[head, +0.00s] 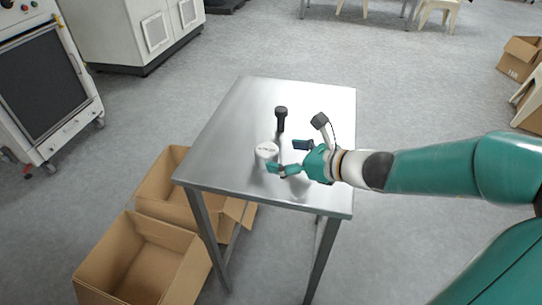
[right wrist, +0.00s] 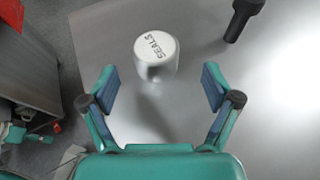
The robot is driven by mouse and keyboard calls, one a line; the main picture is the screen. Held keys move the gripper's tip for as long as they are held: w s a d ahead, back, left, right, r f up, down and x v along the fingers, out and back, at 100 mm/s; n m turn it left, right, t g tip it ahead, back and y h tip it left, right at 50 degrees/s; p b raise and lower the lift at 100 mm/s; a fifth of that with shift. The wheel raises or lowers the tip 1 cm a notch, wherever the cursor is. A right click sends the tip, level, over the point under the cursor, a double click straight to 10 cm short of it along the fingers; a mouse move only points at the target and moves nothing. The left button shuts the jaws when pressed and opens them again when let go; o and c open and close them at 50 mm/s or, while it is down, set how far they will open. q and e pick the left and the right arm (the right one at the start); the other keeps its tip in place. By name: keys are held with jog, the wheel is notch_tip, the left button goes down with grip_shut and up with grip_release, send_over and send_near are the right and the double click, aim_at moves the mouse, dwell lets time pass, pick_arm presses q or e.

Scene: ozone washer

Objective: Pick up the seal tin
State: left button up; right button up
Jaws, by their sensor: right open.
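The seal tin (head: 266,151) is a short white cylinder standing upright on the metal table. In the right wrist view the tin (right wrist: 157,55) shows the word SEALS on its lid. My right gripper (head: 285,156) is open and beside the tin, to its right in the head view. In the right wrist view the open fingers (right wrist: 158,88) are spread to either side, with the tin ahead of them and roughly centred between them. I see no contact between fingers and tin. My left gripper is not in view.
Open cardboard boxes (head: 150,262) sit on the floor at the table's left. The far part of the tabletop is clear.

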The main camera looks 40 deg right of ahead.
aim_at(275, 154)
jog(key=shift+a+b+x, duration=0.1)
jog(key=shift+b+x, duration=0.25)
jog(key=shift+x, duration=1.05)
jog(key=shift+a+b+x, duration=0.15)
jog(key=shift+b+x, duration=0.15)
jog(key=shift+x, duration=1.1)
jog(key=shift+s, duration=0.15)
jog(key=c, duration=1.2)
jog(key=shift+c, duration=0.3)
jog(key=shift+r, duration=0.2)
